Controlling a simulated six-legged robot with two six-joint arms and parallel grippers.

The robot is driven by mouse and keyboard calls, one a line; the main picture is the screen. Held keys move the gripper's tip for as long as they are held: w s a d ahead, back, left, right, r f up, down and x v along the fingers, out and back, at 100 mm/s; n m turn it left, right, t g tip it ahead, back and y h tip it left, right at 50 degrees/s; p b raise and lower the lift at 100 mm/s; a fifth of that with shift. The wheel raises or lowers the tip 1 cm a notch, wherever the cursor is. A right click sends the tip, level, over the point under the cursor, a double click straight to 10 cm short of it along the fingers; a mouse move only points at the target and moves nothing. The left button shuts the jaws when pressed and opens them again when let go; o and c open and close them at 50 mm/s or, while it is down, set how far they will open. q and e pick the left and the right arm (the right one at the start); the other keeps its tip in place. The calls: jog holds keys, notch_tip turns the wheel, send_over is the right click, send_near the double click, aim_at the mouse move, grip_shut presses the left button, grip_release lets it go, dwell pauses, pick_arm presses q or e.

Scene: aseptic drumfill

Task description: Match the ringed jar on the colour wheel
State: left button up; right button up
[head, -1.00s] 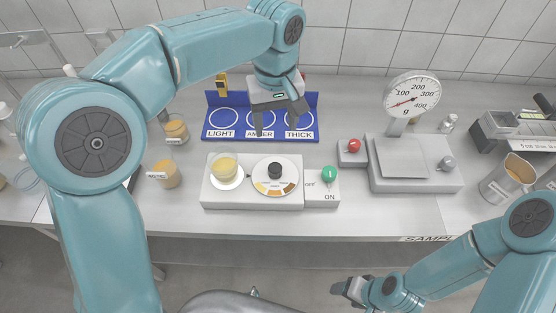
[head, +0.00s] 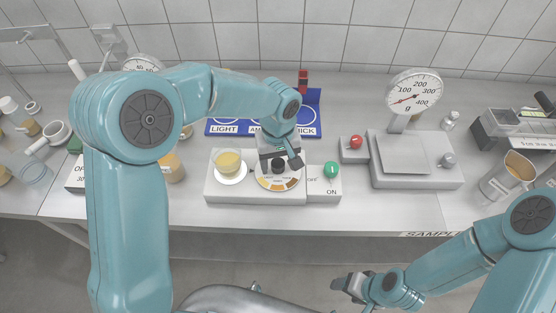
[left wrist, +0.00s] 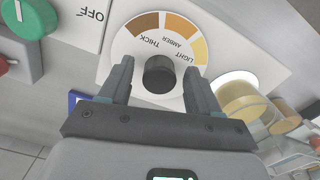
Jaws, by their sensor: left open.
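The colour wheel (head: 278,185) is a white disc with tan-to-brown segments and a black knob (head: 278,166) at its centre. In the left wrist view the segments read THICK, AMBER and LIGHT, and the knob (left wrist: 159,75) shows between my fingers. My left gripper (head: 281,158) is open over the wheel, one finger on either side of the knob; I cannot tell whether they touch it. The jar of yellow liquid (head: 228,163) stands on a white ring left of the wheel. It also shows in the left wrist view (left wrist: 240,100). My right gripper (head: 350,286) is low at the front, away from the bench.
A green ON/OFF knob (head: 331,170) is just right of the wheel. A red button (head: 355,142) and a dial scale (head: 404,152) stand further right. A blue board (head: 310,120) with LIGHT and THICK labels lies behind. An amber jar (head: 174,170) is to the left.

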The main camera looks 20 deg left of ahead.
pick_arm(q)
jog(key=shift+s+r, duration=0.1)
jog(key=shift+s, duration=0.05)
jog(key=shift+d, duration=0.1)
jog(key=c, duration=1.1)
jog(key=shift+o, duration=0.3)
jog(key=shift+m, duration=0.3)
jog(key=m+b, duration=0.1)
jog(key=m, duration=0.7)
